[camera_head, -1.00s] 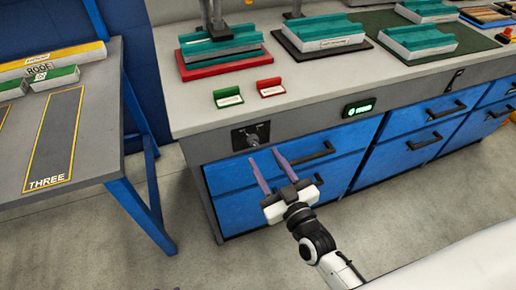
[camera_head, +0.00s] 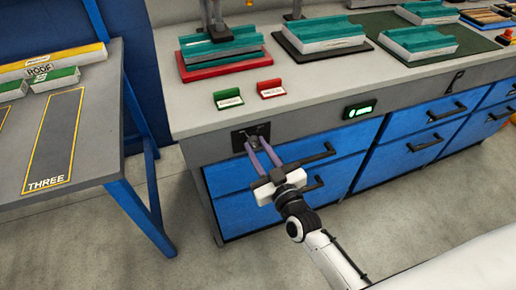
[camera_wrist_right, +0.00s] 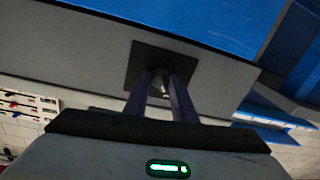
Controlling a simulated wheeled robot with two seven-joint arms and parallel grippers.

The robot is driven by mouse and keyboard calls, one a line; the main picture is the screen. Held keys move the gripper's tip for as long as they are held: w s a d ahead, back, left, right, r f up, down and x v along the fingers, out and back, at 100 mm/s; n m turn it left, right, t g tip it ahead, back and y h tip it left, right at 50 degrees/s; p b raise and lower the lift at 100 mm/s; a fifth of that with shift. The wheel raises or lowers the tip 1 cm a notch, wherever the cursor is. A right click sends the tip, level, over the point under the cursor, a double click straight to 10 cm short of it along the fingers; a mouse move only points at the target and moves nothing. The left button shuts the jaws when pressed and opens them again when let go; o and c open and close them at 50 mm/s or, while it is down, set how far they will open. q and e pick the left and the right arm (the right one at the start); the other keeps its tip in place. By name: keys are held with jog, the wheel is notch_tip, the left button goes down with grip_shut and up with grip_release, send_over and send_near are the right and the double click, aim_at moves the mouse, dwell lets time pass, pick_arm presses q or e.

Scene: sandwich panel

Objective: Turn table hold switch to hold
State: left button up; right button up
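The table hold switch (camera_wrist_right: 160,82) is a small metallic knob on a dark square plate (camera_head: 238,140). The plate is set in the grey front of the workbench, above a blue drawer. My right gripper (camera_head: 257,145) reaches up to the switch from the front. Its two purple fingers show in the right wrist view (camera_wrist_right: 162,88), one on each side of the knob, with little gap between them and it. The fingers hide much of the knob in the head view, and its labels cannot be read. My left gripper is not in view.
A green block (camera_head: 227,98) and a red block (camera_head: 270,88) stand on the worktop above the switch. A lit green display (camera_head: 360,109) is to the right. Blue drawers with black handles (camera_head: 316,155) lie close below. A grey side table (camera_head: 95,135) stands at left.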

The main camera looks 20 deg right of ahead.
jog(key=shift+m, duration=0.4)
jog(key=m, duration=0.3)
jog(key=shift+f, duration=0.1)
jog(key=m, duration=0.3)
jog(key=shift+m, duration=0.4)
jog(key=m+b, duration=0.1)
jog(key=m, duration=0.5)
jog(key=shift+a+m+t, duration=0.1)
jog(key=shift+m+t, duration=0.3)
jog(key=shift+h, duration=0.4)
jog(key=o, duration=1.1)
jog(key=shift+c, duration=0.2)
jog(key=shift+s, duration=0.1)
jog(key=s, duration=1)
jog(key=shift+d+f, duration=0.3)
jog(key=shift+f, duration=0.05)
